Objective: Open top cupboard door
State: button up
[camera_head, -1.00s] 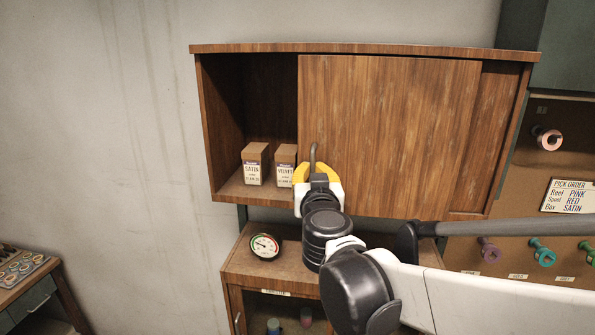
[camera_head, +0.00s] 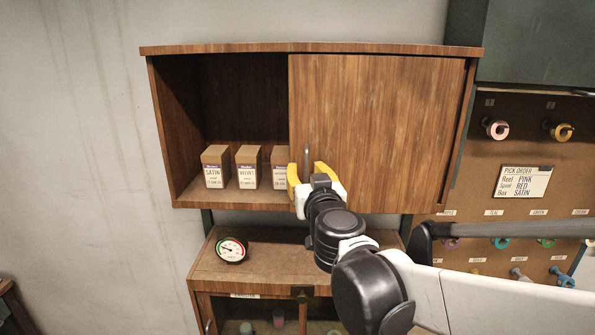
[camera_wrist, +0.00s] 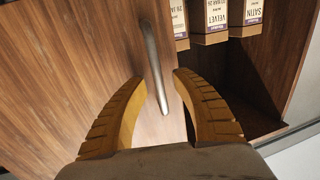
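The top cupboard (camera_head: 220,49) hangs on the wall. Its wooden sliding door (camera_head: 385,130) covers the right part, and the left part is open. The door's metal bar handle (camera_head: 306,152) is upright near the door's left edge; it also shows in the wrist view (camera_wrist: 153,62). My gripper (camera_head: 307,168) is at the handle's lower end. In the wrist view its yellow fingers (camera_wrist: 159,78) stand apart on either side of the handle, with gaps visible, so it is open around the handle.
Inside the opening stand a Satin box (camera_head: 213,168), a Velvet box (camera_head: 247,168) and a third box (camera_head: 280,168) partly behind my gripper. A lower cabinet (camera_head: 270,262) with a round gauge (camera_head: 231,250) stands below. A pegboard with spools and an order sign (camera_head: 523,182) is right.

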jog(key=s+d, duration=0.1)
jog(key=s, duration=1.1)
jog(key=shift+d, duration=0.2)
jog(key=s+d+f+m+g+h+b, duration=0.1)
jog(key=s+d+f+g+h+b, duration=0.1)
jog(key=d+f+b, duration=0.6)
jog(key=s+d+f+m+g+h+b, duration=0.15)
jog(key=f+b, duration=0.35)
jog(key=f, duration=0.7)
jog(key=s+d+f+m+g+h+b, duration=0.1)
jog(key=s+d+f+g+h+b, duration=0.1)
jog(key=d+f+b, duration=0.6)
jog(key=s+a+f+g+y+b, duration=0.1)
jog(key=s+f+b, duration=0.2)
jog(key=f, duration=0.5)
jog(key=s+a+f+n+g+y+b, duration=0.1)
jog(key=s+f+b, duration=0.3)
jog(key=f, duration=0.5)
jog(key=s+a+f+n+g+y+b, duration=0.1)
jog(key=s+a+f+g+b, duration=0.1)
jog(key=f, duration=0.6)
jog(key=s+g+b, duration=0.1)
jog(key=s+b, duration=0.1)
jog(key=b, duration=0.1)
jog(key=shift+a+f, duration=0.2)
jog(key=shift+a, duration=0.15)
